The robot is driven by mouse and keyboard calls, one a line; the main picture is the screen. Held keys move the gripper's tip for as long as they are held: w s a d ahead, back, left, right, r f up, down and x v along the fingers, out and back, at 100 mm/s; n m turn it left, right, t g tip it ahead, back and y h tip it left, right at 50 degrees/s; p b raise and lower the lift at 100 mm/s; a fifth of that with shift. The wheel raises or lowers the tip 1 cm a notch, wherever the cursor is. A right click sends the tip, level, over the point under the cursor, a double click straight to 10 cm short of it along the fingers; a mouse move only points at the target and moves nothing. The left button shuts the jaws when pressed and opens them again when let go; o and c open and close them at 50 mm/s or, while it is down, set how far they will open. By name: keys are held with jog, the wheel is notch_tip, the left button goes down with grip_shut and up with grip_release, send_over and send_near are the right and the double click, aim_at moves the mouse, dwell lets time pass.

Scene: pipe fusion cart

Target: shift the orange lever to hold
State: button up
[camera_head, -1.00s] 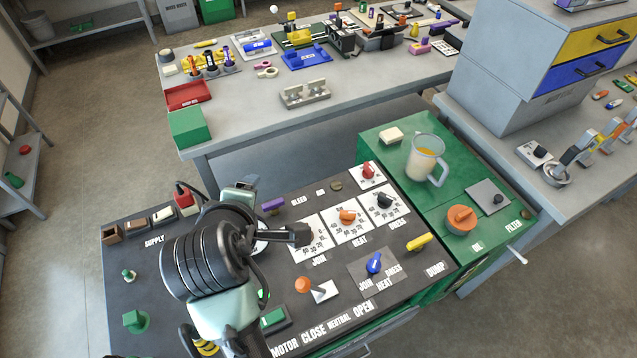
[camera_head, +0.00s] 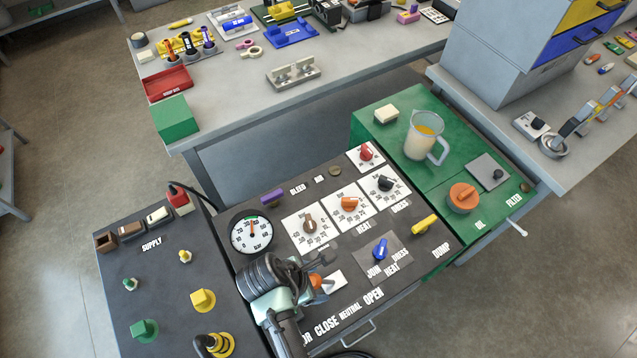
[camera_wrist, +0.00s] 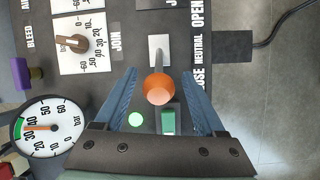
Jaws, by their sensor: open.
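The orange lever (camera_head: 315,281) has a round orange knob and stands on a white plate (camera_head: 336,281) behind the CLOSE, NEUTRAL and OPEN labels. My gripper (camera_head: 321,272) is open at the knob, partly hiding it in the head view. In the wrist view, the orange knob (camera_wrist: 159,88) lies between the two spread fingers of my gripper (camera_wrist: 159,76), with a gap on each side. The white plate (camera_wrist: 159,47) shows beyond the knob. No HOLD label is readable, and I cannot tell the lever's exact setting.
A round pressure gauge (camera_head: 252,232) stands left of the dials. A blue selector (camera_head: 380,249) and a yellow handle (camera_head: 425,224) are to the right of the lever. A green button (camera_wrist: 168,121) and a lit green lamp (camera_wrist: 136,119) lie near the fingers.

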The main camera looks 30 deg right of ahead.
jog(key=shift+x, duration=1.1)
grip_shut()
dwell(0.7)
